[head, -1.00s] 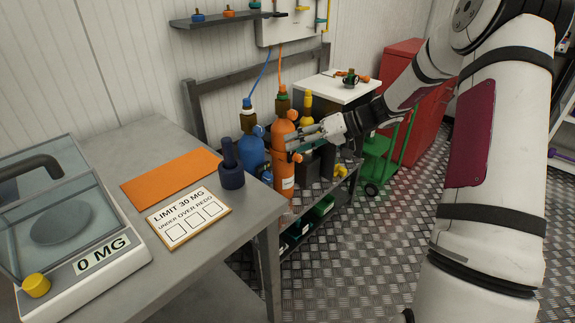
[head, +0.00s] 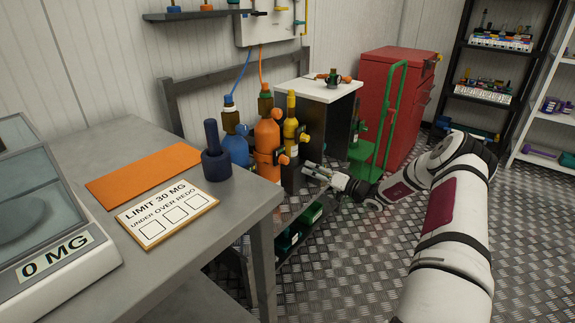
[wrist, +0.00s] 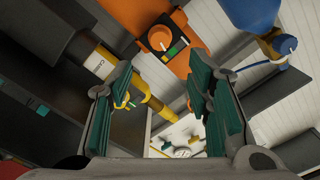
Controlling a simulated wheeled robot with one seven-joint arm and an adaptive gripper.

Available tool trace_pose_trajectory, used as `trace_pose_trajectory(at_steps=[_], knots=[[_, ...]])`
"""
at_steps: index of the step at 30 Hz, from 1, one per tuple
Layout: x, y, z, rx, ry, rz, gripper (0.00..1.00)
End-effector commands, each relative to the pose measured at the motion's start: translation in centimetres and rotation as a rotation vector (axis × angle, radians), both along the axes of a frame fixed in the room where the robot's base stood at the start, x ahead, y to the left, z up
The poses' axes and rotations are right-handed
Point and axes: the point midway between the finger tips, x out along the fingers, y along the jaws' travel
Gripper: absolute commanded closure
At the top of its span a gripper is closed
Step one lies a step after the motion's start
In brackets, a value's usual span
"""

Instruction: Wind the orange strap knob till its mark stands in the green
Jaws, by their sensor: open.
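I cannot tell exactly where the mark stands against the green. In the head view the knob (head: 282,159) juts from the right side of the orange cylinder (head: 267,138). My gripper (head: 313,171) is to the right of the knob and a little lower, apart from it. In the wrist view its green-padded fingers (wrist: 163,84) are spread, with nothing held between them.
A yellow cylinder (head: 291,126) stands close to the right of the orange one, and a blue cylinder (head: 235,145) to its left. The grey table (head: 238,200) is at the left front. A white-topped cabinet (head: 318,91) and green trolley (head: 391,120) stand behind my gripper.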

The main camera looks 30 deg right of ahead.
Motion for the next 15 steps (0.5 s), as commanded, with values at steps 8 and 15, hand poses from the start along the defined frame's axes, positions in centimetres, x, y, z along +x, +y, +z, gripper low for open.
trace_pose_trajectory(at_steps=[8, 15], knots=[[5.4, 2.1, -0.2, -0.001, -0.001, 0.004, 0.54], [8.9, 3.3, -0.2, -0.001, 0.001, 0.003, 0.54]])
